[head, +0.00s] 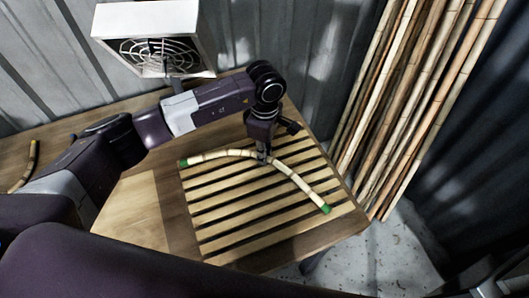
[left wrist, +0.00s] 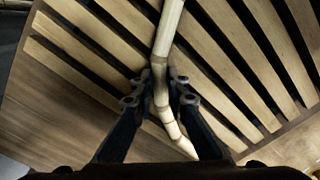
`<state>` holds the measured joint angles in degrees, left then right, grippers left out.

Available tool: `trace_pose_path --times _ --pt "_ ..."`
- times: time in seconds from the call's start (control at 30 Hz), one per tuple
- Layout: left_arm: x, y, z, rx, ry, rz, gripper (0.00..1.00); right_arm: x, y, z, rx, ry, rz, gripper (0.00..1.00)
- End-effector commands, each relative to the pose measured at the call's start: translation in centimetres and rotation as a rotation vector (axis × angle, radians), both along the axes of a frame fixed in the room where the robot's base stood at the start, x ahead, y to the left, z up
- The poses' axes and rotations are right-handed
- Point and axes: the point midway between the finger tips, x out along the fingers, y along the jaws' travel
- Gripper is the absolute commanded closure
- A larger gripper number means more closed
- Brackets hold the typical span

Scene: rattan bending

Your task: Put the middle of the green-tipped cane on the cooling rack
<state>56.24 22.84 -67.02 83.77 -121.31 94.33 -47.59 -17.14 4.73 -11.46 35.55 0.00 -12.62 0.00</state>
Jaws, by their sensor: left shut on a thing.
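The green-tipped cane (head: 295,178) is a pale, jointed, bent cane with a green tip at each end. In the head view it lies across the slatted wooden cooling rack (head: 228,207), with one tip at the left edge and the other toward the lower right. My left gripper (head: 263,158) points down over the rack and is shut on the cane near its middle. The left wrist view shows the cane (left wrist: 167,38) between the fingers of my left gripper (left wrist: 160,88), over the slats. I cannot tell whether the cane touches the slats. My right gripper is not in view.
Another cane with a dark tip (head: 30,160) lies at the table's far left. A white box with a round grille (head: 155,50) stands behind my left arm. Tall bamboo poles (head: 415,90) lean at the right, beyond the table's edge. The rack's front half is clear.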

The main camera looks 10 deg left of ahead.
Motion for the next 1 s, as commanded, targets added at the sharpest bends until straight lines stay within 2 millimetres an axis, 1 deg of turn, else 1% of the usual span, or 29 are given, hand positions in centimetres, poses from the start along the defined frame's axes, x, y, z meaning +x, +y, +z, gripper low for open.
trace_pose_path --times 0.03,0.07,0.2,0.47,0.6,0.63,0.77,1.0 --pt "0.0 0.0 -0.4 0.0 0.0 0.0 1.0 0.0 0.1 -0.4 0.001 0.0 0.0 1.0" --pt "0.0 0.0 -0.2 0.0 0.001 0.0 0.83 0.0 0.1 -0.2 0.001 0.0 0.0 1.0" --pt "0.0 0.0 -0.2 0.0 0.001 0.0 0.69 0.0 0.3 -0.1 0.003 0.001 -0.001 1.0" --pt "0.0 0.0 -0.1 0.0 0.001 0.0 0.69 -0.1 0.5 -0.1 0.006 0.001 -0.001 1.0" --pt "0.0 0.0 0.6 0.0 0.001 0.001 0.69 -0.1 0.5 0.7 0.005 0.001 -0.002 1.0" --pt "0.1 0.0 0.7 -0.001 -0.003 0.0 0.69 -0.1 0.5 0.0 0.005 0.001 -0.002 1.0" --pt "0.2 0.0 3.0 0.0 -0.007 -0.001 0.69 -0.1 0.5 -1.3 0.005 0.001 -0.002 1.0" --pt "0.2 0.0 8.3 -0.001 -0.006 0.0 0.69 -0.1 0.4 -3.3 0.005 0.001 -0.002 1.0"
